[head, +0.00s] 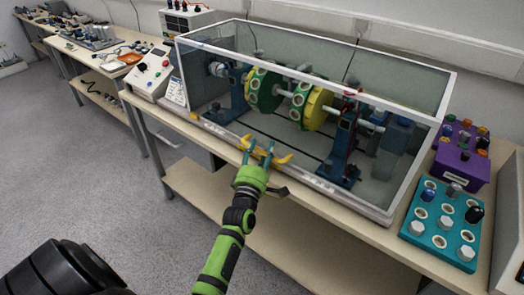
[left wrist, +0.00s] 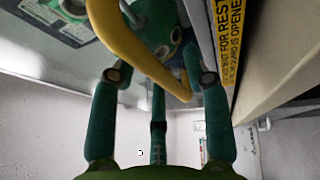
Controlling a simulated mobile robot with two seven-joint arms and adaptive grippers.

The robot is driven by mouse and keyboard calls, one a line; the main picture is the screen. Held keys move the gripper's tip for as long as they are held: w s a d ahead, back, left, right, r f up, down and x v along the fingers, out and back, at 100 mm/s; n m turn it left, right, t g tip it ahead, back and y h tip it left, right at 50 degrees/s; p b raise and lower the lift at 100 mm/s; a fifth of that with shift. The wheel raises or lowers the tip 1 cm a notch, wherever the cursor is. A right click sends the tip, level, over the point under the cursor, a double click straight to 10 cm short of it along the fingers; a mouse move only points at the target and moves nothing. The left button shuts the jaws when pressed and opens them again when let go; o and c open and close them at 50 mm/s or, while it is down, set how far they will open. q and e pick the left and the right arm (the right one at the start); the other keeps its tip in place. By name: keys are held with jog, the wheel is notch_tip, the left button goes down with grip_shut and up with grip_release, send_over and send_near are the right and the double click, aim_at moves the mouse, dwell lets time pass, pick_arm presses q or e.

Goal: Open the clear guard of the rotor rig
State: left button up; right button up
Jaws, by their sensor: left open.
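The clear guard (head: 447,88) is a white-framed transparent box, down over the rotor rig. Inside are a shaft with green and yellow discs (head: 313,106) and blue supports. A yellow curved handle (head: 284,160) sits low on the guard's front face. My left gripper (head: 260,149) is at this handle, its green fingers open. In the left wrist view the handle (left wrist: 130,45) passes between the spread fingers (left wrist: 160,85); I cannot tell whether they touch it. Part of the handle is hidden behind the fingers in the head view. My right gripper is not in view.
A teal tray with weights (head: 439,238) and a purple box (head: 462,150) stand right of the guard. A white control box (head: 150,72) stands left. A yellow warning label (left wrist: 229,45) runs beside the handle. The floor in front is clear.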

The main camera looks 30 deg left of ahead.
pick_arm(q)
grip_shut()
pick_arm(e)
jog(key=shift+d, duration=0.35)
pick_arm(q)
jog(key=shift+r, duration=0.1)
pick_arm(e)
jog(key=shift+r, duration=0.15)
